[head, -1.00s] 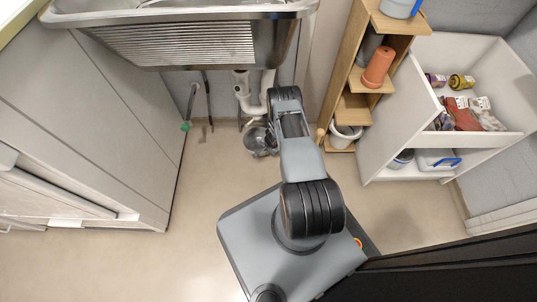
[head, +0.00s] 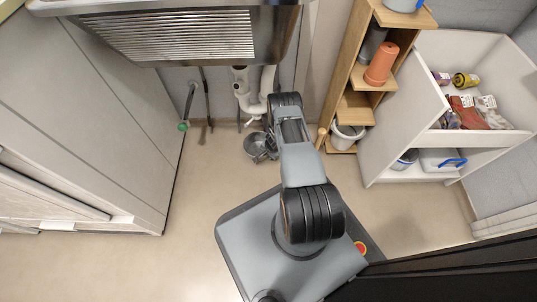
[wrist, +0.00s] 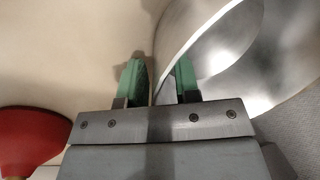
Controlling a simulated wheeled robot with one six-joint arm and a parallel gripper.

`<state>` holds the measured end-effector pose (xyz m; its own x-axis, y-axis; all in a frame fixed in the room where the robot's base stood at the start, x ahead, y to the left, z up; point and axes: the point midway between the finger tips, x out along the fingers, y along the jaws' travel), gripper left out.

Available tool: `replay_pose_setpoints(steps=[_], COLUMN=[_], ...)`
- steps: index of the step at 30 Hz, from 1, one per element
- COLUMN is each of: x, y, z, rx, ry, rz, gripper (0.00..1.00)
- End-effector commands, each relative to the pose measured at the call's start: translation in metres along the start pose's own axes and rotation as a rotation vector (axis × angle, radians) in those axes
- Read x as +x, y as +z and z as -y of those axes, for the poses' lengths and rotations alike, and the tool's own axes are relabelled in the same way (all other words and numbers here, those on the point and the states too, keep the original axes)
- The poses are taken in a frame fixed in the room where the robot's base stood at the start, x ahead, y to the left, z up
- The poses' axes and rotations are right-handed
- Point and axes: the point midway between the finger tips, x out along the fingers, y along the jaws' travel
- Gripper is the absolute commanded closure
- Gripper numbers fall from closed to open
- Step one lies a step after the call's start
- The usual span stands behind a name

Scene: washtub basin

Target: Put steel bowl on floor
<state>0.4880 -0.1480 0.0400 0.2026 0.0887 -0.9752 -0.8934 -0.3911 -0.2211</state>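The steel bowl (head: 254,145) is a shiny round bowl low down beneath the sink, beside the white drain pipe in the head view. It looks to be on or very near the floor (head: 205,200). In the wrist view the bowl (wrist: 225,60) fills the upper right, with its curved wall running down between my fingers. My gripper (wrist: 159,82) has green fingertips on either side of this wall. A gap shows between the fingers, so they look open around the wall. In the head view my arm partly hides the bowl and gripper.
A red rubber cup (wrist: 30,138) is at the lower left of the wrist view. The white drain pipe (head: 242,90) hangs behind the bowl. A wooden shelf (head: 355,80) with a white bucket (head: 347,136) stands to the right. Bare floor lies to the left.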

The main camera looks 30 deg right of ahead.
Motion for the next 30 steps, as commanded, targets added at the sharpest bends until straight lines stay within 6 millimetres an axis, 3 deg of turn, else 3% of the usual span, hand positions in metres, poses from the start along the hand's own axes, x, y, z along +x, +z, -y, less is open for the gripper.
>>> replay_pose_setpoints(steps=[8,21,30], x=[-0.003,-0.083,-0.117], y=[0.0,0.0,0.0], z=[0.001,0.002,0.001], rx=[0.0,0.001,0.0], ry=[0.0,0.0,0.0], rz=[0.0,0.0,0.0], gripper=[0.71,0.71,0.71])
